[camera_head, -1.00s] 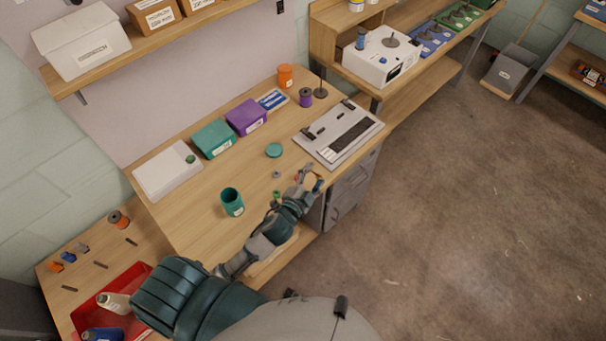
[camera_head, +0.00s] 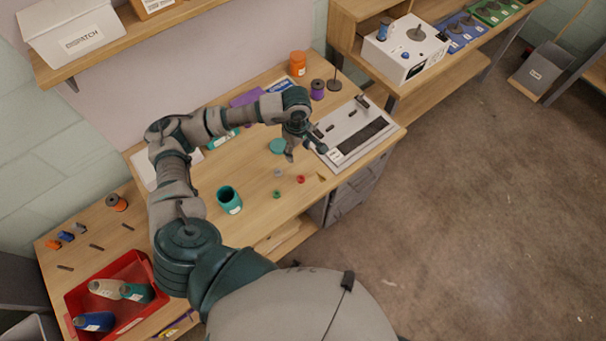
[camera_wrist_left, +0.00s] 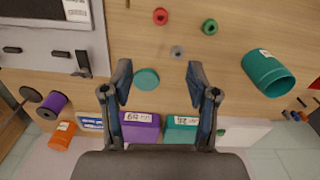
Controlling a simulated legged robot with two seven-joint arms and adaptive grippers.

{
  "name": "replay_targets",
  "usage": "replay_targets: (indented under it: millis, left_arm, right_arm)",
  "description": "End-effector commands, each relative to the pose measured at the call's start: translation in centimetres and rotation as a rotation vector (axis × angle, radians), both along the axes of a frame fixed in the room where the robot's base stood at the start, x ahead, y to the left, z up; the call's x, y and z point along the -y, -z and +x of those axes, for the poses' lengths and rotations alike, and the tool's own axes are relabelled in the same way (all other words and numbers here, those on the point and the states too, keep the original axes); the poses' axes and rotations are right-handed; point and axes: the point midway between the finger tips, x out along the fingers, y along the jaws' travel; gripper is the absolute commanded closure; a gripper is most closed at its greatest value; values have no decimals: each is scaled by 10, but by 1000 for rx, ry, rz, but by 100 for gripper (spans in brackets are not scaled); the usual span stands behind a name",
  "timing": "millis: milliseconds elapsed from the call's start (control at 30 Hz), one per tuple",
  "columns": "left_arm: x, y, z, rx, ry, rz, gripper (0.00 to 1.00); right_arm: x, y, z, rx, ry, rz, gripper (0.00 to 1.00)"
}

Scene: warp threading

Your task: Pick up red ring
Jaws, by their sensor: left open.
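The red ring (camera_head: 301,179) lies flat on the wooden table near its front edge. It also shows at the top of the left wrist view (camera_wrist_left: 160,16). A green ring (camera_head: 277,194) and a grey ring (camera_head: 278,172) lie close by. My left gripper (camera_head: 306,152) is open and empty above the table, behind the red ring and apart from it. In the left wrist view its spread fingers (camera_wrist_left: 160,74) have the teal disc (camera_wrist_left: 146,78) between them, below on the table; the red ring is beyond the fingertips. My right gripper is out of view.
A teal cup (camera_head: 229,200) stands left of the rings. A grey board with a dark strip (camera_head: 358,135) lies to the right. A red tray (camera_head: 73,303) holds bottles at lower left.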

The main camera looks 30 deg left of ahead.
Motion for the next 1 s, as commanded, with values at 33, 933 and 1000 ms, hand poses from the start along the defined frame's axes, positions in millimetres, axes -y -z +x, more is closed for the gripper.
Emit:
replay_targets:
  millis: [33,933,1000]
  left_arm:
    - [0,7,-1,-4,1,8,41]
    - [8,155,-2,-5,0,1,41]
    - [9,162,-2,-4,1,2,41]
  right_arm:
    - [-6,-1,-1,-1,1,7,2]
    - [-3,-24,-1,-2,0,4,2]
    - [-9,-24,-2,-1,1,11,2]
